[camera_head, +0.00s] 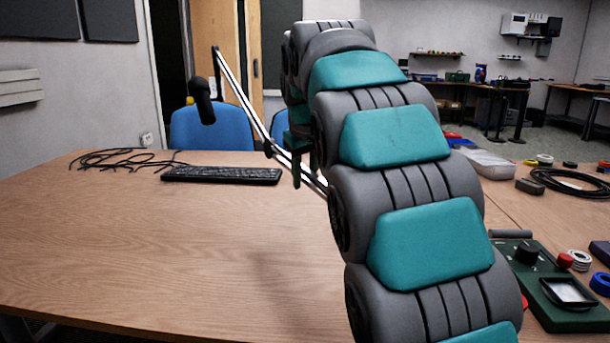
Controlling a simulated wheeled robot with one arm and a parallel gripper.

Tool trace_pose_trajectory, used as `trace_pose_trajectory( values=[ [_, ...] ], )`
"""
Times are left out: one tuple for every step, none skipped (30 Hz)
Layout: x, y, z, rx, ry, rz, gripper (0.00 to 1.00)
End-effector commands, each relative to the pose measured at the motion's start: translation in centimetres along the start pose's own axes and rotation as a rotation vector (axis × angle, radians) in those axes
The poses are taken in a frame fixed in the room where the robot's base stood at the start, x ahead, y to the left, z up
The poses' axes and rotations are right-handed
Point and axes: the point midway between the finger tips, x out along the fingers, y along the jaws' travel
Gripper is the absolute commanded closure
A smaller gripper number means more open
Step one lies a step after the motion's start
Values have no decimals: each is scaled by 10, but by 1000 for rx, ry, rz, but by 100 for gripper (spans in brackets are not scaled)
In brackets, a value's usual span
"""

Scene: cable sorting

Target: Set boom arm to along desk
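The boom arm (241,97) is a thin silver jointed arm on the desk. Its upper link rises up and left from a dark elbow joint (270,148), and its lower link runs down to the right behind my arm. A black microphone (202,101) hangs at its upper end, above the desk's far edge. The boom's base is hidden by my arm. My gripper (297,160) is partly visible at the far end of my arm, pointing down close to the boom's elbow. I cannot tell whether it touches the boom or how its fingers stand.
The wooden desk (150,245) is clear at front left. A black keyboard (221,175) and loose black cables (118,159) lie toward the back. At right are a green control box (545,285), tape rolls, a clear bin (488,164) and a coiled cable (570,184). Blue chairs (212,128) stand behind.

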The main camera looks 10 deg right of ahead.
Motion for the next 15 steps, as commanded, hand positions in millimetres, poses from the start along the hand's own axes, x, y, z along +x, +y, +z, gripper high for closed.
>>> trace_pose_trajectory(
  values=[
    [0,0,0,0,0,0,75],
    [0,0,0,0,0,0,78],
    [0,0,0,0,0,0,83],
    [0,0,0,0,0,0,86],
    [0,0,0,0,0,0,90],
    [0,0,0,0,0,0,94],
    [0,0,0,0,0,0,98],
    [0,0,0,0,0,0,100],
    [0,0,0,0,0,0,100],
    [0,0,0,0,0,0,100],
    [0,0,0,0,0,0,100],
    [0,0,0,0,0,0,100],
    [0,0,0,0,0,0,100],
    [0,0,0,0,0,0,100],
    [0,0,0,0,0,0,100]
  ],
)
